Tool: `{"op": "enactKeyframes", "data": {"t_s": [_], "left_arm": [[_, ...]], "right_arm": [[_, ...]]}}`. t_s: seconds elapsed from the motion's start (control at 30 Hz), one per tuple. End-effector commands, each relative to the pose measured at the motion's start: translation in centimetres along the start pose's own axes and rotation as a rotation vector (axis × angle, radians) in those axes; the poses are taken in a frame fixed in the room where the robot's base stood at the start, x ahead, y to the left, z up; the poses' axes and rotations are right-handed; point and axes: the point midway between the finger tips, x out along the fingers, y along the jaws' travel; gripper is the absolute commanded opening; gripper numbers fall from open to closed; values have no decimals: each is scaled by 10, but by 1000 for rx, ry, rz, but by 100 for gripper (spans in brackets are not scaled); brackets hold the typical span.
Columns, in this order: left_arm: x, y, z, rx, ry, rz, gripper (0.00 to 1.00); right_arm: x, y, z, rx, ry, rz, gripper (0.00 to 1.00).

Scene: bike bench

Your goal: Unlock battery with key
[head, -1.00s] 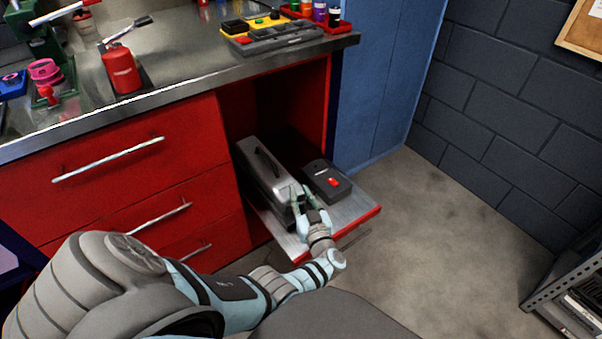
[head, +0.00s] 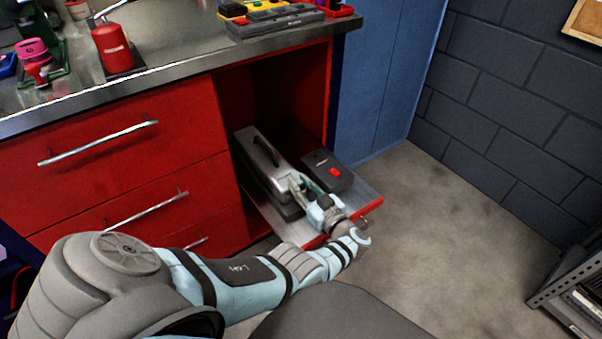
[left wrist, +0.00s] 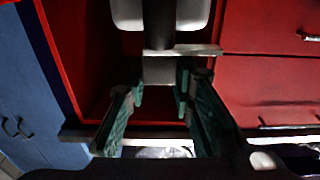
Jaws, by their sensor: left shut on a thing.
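The battery (head: 265,170), a long silver-grey case with a black handle on top, lies on the pulled-out shelf of the red cabinet. My left gripper (head: 298,184) is at the near end of the battery. Its green fingers (left wrist: 160,95) stand on either side of a small grey piece (left wrist: 160,70) in the left wrist view, which looks like the key. The gripper is shut on it. The key's shaft and the lock are hidden or too small to tell, so I cannot see how far in it is. My right gripper is out of view.
A dark box with a red button (head: 333,171) lies right of the battery on the shelf (head: 369,196). Red drawers (head: 110,170) with metal handles stand left. The workbench top (head: 170,55) is above.

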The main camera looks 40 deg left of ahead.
Motion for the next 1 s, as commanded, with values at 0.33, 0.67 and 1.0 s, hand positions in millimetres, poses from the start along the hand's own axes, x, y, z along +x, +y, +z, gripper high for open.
{"op": "enactKeyframes", "data": {"t_s": [0.33,0.67,1.0], "left_arm": [[0,0,0,-1,1,1,43],[-38,1,1,-2,-2,3,43],[-76,0,0,-1,1,1,43]], "right_arm": [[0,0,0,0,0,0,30],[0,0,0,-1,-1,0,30],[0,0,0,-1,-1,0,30]]}}
